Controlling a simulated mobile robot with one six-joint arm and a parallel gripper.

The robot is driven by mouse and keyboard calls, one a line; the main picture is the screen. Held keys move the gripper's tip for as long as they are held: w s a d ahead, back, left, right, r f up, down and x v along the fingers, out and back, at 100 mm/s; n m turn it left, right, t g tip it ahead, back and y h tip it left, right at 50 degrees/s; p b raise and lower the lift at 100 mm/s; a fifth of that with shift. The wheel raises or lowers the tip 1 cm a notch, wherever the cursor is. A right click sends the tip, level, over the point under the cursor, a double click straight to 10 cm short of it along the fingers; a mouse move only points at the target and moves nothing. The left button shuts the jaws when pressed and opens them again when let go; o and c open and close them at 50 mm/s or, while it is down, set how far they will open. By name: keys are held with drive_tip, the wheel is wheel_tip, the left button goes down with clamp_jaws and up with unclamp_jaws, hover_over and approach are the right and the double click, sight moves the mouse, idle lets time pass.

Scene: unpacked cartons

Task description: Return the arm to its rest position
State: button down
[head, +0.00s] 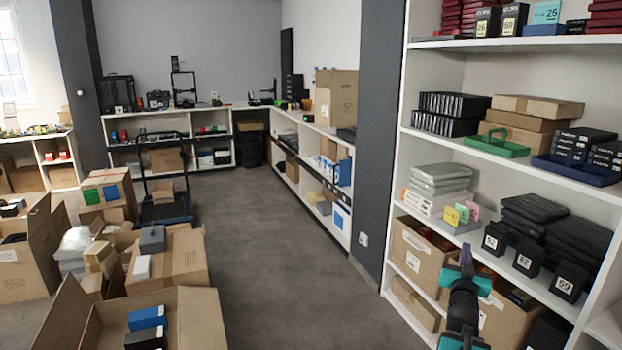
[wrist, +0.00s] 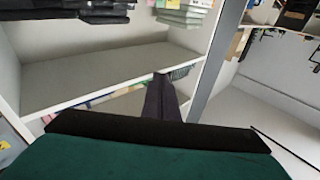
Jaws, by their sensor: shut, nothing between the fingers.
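My arm, black with teal parts, rises at the lower right of the head view, in front of the white shelving. My gripper (head: 466,254) is at its upper end, near the lower shelves. In the wrist view my gripper (wrist: 161,76) shows as dark fingers together, with nothing between them. A bare stretch of pale shelf (wrist: 105,78) lies behind the fingers. The gripper appears apart from the shelf goods.
The white shelving (head: 405,130) stands close on the right, with black numbered boxes (head: 495,237), folded dark packs (head: 535,208) and cartons (head: 420,253). Open cartons (head: 165,260) crowd the left. The grey floor (head: 270,240) between is clear.

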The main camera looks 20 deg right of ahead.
drive_tip(key=w+a+f+n+y+p, duration=0.15)
drive_tip(key=w+a+f+y, duration=0.25)
drive_tip(key=w+a+f, duration=0.6)
drive_tip(key=w+a+f+n+g+y+p, duration=0.15)
drive_tip(key=a+f+n+g+y, duration=0.45)
drive_tip(key=a+f, duration=2.05)
drive_tip(key=s+a+f+n+g+y+p, duration=0.1)
drive_tip(key=s+a+f+g+y, duration=0.1)
drive_tip(key=s+a+f, duration=0.6)
drive_tip(key=s+a+f+n+g+y+p, duration=0.1)
drive_tip(key=s+a+f+g+y+p, duration=0.15)
drive_tip(key=s+a+f, duration=0.55)
drive_tip(key=s+a+g, duration=0.2)
drive_tip(key=s+g, duration=0.2)
drive_tip(key=s, duration=0.6)
drive_tip(key=s+a+r+g, duration=0.1)
drive_tip(key=s+a+g, duration=0.2)
drive_tip(key=s, duration=0.7)
drive_tip(key=shift+s+r+g+b, duration=0.15)
drive_tip(key=shift+s+g+b, duration=0.25)
drive_tip(key=shift+g, duration=0.35)
drive_tip(key=shift+s+n, duration=0.1)
drive_tip(key=shift+n, duration=0.15)
